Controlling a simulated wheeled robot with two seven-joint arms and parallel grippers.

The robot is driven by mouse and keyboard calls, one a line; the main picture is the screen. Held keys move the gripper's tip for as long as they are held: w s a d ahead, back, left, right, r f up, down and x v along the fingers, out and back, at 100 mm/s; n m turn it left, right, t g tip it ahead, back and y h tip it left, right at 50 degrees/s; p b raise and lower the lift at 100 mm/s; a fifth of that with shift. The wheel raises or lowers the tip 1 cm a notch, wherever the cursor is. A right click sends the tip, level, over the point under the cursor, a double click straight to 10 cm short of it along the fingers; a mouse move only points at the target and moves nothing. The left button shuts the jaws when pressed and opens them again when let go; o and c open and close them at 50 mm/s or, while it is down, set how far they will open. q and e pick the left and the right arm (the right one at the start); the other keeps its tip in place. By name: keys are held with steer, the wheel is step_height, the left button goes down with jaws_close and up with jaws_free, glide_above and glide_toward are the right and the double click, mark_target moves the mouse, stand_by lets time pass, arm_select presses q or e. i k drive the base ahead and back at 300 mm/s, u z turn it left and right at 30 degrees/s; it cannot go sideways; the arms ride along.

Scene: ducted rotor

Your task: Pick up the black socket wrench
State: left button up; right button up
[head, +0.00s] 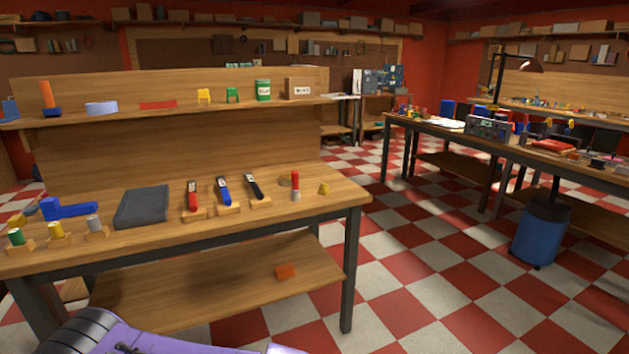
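A black wrench-like tool (253,186) leans tilted in a small wooden holder on the workbench (330,196). It looks like the socket wrench, but it is small here and its head is hard to make out. A blue-handled tool (223,191) and a red-handled tool (192,195) lean in similar holders to its left. Neither gripper shows in the head view. A purple part of my own body shows at the bottom edge, well below and in front of the bench top, and it touches none of the tools.
A dark tray (142,206) and a blue L-shaped object (66,209) lie to the left. A red-and-silver item (295,186) stands right of the black tool. An upper shelf (200,108) runs behind. A blue bin (541,232) stands right; checkered floor between is clear.

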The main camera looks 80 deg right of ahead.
mark_target(249, 180)
steer(key=z, duration=2)
steer(key=i, duration=0.45)
steer(key=u, duration=0.3)
